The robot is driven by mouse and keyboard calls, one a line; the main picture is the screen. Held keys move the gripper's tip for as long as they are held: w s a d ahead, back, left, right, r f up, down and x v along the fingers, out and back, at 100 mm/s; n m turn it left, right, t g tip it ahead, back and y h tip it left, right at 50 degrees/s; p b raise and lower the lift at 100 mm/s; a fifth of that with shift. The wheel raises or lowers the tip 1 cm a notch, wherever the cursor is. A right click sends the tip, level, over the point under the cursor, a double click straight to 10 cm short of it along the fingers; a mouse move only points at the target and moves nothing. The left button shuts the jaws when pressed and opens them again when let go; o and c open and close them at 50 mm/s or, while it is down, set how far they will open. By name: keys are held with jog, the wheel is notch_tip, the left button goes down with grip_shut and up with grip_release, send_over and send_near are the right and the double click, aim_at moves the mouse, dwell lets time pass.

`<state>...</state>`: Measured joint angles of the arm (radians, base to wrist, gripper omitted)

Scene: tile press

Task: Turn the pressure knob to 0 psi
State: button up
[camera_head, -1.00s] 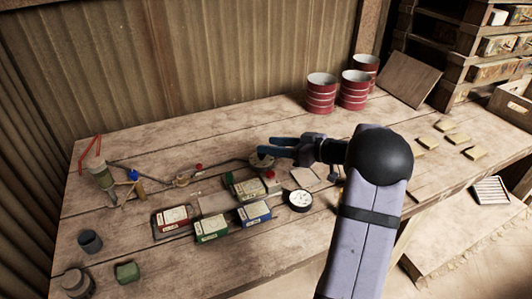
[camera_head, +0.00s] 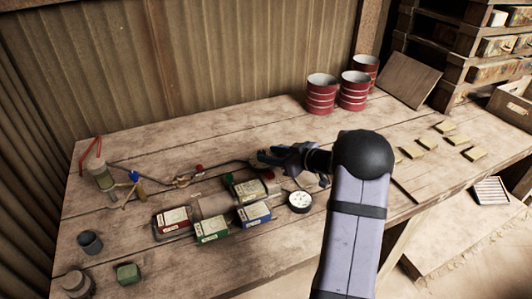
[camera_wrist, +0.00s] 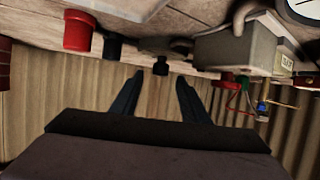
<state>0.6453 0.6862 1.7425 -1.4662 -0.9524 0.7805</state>
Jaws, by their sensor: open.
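My gripper (camera_head: 262,157) is open, with its fingers pointing left just above the table at the end of the pipe run. In the wrist view, which looks upside down, a small dark knob-like piece (camera_wrist: 160,66) shows between and beyond the open fingertips. No contact with it is visible. I cannot tell whether it is the pressure knob; the fingers cover that spot in the head view. A round gauge (camera_head: 299,201) with a white face and black rim lies in front of the gripper. Part of a white dial (camera_wrist: 306,8) shows in the wrist view. Its reading is too small to tell.
Red (camera_head: 173,219), green (camera_head: 211,230) and blue (camera_head: 254,212) labelled boxes lie left and front of the gripper. Pipes with a red knob (camera_head: 199,168) run left. Red cans (camera_head: 321,93) stand at the back. A red cylinder (camera_wrist: 79,31) is close in the wrist view.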

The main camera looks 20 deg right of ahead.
jog(key=shift+x, duration=1.45)
grip_shut()
